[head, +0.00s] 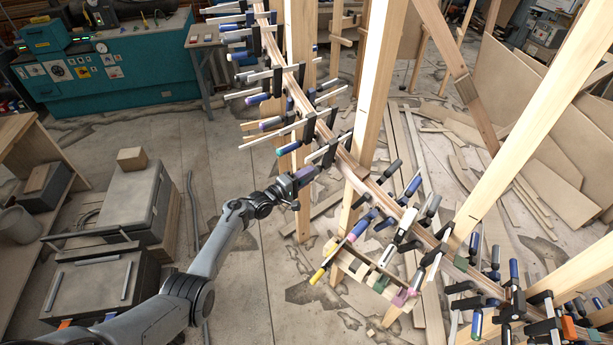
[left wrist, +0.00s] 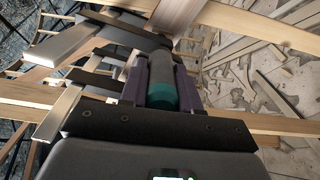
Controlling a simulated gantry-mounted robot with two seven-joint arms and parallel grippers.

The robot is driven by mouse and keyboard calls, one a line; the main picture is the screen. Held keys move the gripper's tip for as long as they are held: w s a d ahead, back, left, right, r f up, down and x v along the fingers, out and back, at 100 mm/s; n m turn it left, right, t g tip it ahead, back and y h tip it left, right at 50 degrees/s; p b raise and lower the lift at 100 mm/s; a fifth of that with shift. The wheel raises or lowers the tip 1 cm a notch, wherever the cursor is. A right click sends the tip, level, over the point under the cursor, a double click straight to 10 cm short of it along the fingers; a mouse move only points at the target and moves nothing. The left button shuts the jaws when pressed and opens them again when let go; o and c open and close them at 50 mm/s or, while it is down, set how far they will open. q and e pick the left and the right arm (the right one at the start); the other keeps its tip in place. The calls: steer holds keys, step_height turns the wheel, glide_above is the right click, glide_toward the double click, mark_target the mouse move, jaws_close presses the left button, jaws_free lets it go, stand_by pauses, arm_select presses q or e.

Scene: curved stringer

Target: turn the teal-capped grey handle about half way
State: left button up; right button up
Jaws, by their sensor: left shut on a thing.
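The grey handle (left wrist: 161,72) with its teal cap (left wrist: 164,99) lies between the two purple fingers of my left gripper (left wrist: 161,88) in the left wrist view. The fingers are closed against its sides, and the cap end faces my palm. In the head view my left gripper (head: 305,176) reaches from the lower left to a clamp on the curved wooden stringer (head: 340,152). There the fingers cover most of the handle. My right gripper is in neither view.
Many similar clamps with coloured handles line the stringer above and below. Upright wooden posts (head: 380,75) stand close on the right. A grey cabinet (head: 135,200) with a wooden block (head: 131,159) stands at left. Loose boards and debris lie on the floor at right.

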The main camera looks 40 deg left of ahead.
arm_select(q)
steer(key=o, duration=1)
steer(key=shift+o, duration=0.2)
steer(key=shift+s, duration=0.1)
steer(key=shift+s+a, duration=0.1)
steer(key=shift+s, duration=0.35)
steer(key=s+a, duration=0.2)
steer(key=s, duration=0.7)
steer(key=shift+s, duration=0.3)
steer(key=shift+s, duration=0.1)
